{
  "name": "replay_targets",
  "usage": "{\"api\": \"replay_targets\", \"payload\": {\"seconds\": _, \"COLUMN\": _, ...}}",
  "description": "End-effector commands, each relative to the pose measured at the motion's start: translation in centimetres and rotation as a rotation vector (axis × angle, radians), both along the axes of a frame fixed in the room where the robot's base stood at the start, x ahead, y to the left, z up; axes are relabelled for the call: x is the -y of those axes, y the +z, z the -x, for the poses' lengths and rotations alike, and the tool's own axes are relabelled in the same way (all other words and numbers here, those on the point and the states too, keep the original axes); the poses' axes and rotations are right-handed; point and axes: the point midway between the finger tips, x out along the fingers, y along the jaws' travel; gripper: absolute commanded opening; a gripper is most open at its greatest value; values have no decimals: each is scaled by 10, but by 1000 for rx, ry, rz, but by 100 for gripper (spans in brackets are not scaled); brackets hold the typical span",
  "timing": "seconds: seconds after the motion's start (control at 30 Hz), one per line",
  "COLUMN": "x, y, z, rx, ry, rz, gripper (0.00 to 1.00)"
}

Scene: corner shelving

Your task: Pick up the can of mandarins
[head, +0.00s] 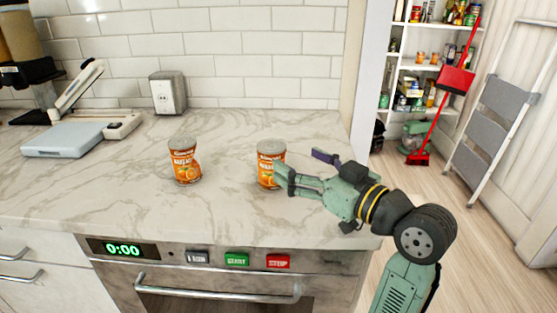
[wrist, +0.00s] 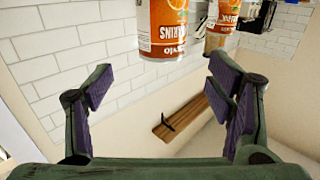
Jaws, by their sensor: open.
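Two orange-labelled cans with silver lids stand upright on the marble counter. The right can (head: 268,166) is close to my gripper (head: 301,165), and the left can (head: 184,163) stands apart from it. Both labels look alike. My gripper is open and empty at the right can's right side; one finger overlaps that can's edge in the head view, and I cannot tell whether it touches. In the wrist view, upside down, the nearer can (wrist: 161,28) lies just beyond the gap of my open gripper (wrist: 160,78), with "ARINS" on its label. The other can (wrist: 222,18) is behind it.
The marble counter (head: 110,200) is clear around the cans. A toaster-like metal box (head: 168,93) and a pale blue scale-like device (head: 65,138) stand farther back. An oven with a handle (head: 215,288) is below the front edge. A tiled wall (head: 250,50) closes the back.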

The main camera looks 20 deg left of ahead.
Motion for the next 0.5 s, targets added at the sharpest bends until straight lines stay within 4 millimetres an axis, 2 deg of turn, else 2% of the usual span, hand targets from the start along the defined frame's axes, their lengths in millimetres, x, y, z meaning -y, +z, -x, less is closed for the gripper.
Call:
{"api": "replay_targets", "payload": {"seconds": 0.1, "x": -18, "y": 2, "z": -9, "rx": -3, "ry": 4, "rz": -2, "gripper": 74}}
{"api": "replay_targets", "payload": {"seconds": 0.37, "x": -38, "y": 3, "z": -20, "rx": -2, "ry": 3, "rz": -1, "gripper": 74}}
{"api": "replay_targets", "payload": {"seconds": 0.5, "x": -58, "y": 8, "z": -29, "rx": -3, "ry": 4, "rz": -1, "gripper": 74}}
